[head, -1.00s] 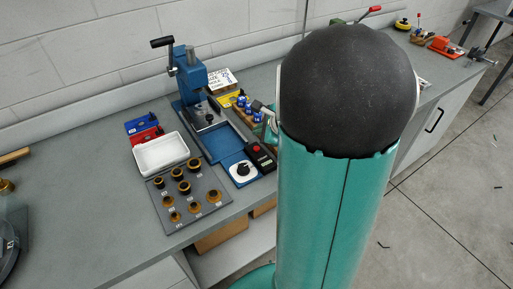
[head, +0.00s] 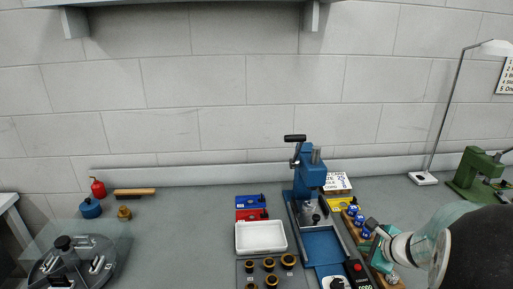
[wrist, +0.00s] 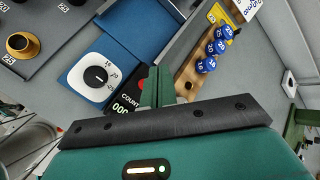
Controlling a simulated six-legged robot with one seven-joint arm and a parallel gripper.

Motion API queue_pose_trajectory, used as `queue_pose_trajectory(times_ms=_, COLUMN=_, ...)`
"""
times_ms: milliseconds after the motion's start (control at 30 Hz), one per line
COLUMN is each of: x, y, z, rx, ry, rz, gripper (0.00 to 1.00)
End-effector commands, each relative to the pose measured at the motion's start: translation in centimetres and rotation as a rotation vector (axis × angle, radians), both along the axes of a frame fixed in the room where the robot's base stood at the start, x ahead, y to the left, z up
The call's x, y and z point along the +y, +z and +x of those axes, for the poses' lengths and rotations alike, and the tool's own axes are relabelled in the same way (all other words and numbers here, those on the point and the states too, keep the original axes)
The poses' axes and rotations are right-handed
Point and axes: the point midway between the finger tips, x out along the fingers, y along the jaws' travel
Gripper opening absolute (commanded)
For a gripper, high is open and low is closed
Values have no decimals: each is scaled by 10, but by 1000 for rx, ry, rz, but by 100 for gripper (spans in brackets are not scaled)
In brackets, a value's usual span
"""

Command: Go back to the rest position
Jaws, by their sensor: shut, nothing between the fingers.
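My gripper (wrist: 157,76) shows in the wrist view with its two green fingers together and nothing between them. The fingertips are over the bench, between the black counter box (wrist: 124,102) and the wooden rack with blue-topped pieces (wrist: 190,72). In the head view my arm comes in at the lower right, and its end is beside the same rack, partly hidden by the pale wrist joint. The blue hand press (head: 309,180) stands just left of it, upright on the bench.
A white tray (head: 260,237) and red and blue boxes lie left of the press. A round glass-covered device (head: 70,262) stands at far left. A lamp (head: 424,178) and a green machine (head: 470,172) stand at right.

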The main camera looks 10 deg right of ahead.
Motion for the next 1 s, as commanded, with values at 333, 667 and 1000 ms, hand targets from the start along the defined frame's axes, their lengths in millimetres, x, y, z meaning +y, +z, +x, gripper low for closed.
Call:
queue_pose_trajectory(times_ms=333, x=132, y=64, z=-29, rx=-61, ry=654, rz=-313, gripper=0)
queue_pose_trajectory(times_ms=667, x=215, y=102, z=-110, rx=-75, ry=1336, rz=-850, gripper=0)
queue_pose_trajectory(times_ms=1000, x=224, y=122, z=-167, rx=23, ry=1722, rz=-1352, gripper=0)
